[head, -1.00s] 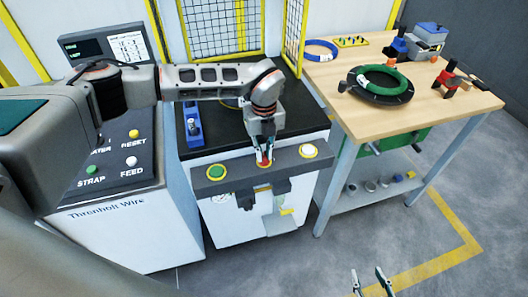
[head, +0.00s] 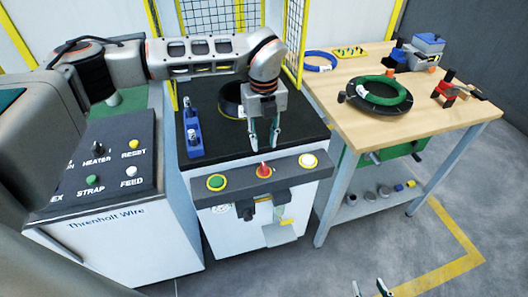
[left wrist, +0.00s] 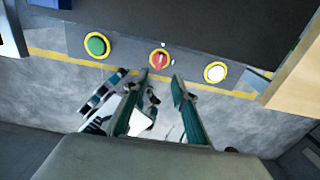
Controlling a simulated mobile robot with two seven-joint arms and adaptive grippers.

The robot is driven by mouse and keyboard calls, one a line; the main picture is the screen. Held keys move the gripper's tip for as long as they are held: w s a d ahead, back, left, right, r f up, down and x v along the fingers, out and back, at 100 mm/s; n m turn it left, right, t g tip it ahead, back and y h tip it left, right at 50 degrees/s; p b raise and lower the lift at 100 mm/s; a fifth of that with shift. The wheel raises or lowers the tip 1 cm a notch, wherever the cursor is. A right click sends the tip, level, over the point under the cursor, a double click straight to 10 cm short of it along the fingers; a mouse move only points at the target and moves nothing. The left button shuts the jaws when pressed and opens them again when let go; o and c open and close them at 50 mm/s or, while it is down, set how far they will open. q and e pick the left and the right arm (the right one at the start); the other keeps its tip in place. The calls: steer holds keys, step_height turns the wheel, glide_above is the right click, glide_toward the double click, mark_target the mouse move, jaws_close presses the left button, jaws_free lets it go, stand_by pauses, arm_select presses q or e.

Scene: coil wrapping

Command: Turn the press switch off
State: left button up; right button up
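The press switch (head: 263,170) is a red knob on a yellow ring, in the middle of the dark front bar (head: 235,180). In the head view its grip stands roughly upright. It also shows in the left wrist view (left wrist: 160,59), just beyond the fingertips. My left gripper (head: 264,146) is above and behind the switch, apart from it, pointing down, with its fingers parted and empty. Its fingers also show in the left wrist view (left wrist: 159,78). My right gripper (head: 369,287) shows only its parted fingertips at the bottom edge, with nothing between them.
A green button (head: 216,182) and a white button (head: 308,160) flank the switch. A blue block (head: 193,133) and a dark coil (head: 230,98) are on the black press top. A wooden table (head: 430,117) with a green coil (head: 382,90) stands right. Yellow mesh guards are behind.

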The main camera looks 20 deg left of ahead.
arm_select(q)
step_height(320, 180, up, 2)
steer(key=shift+r, duration=0.25)
stand_by(0.4)
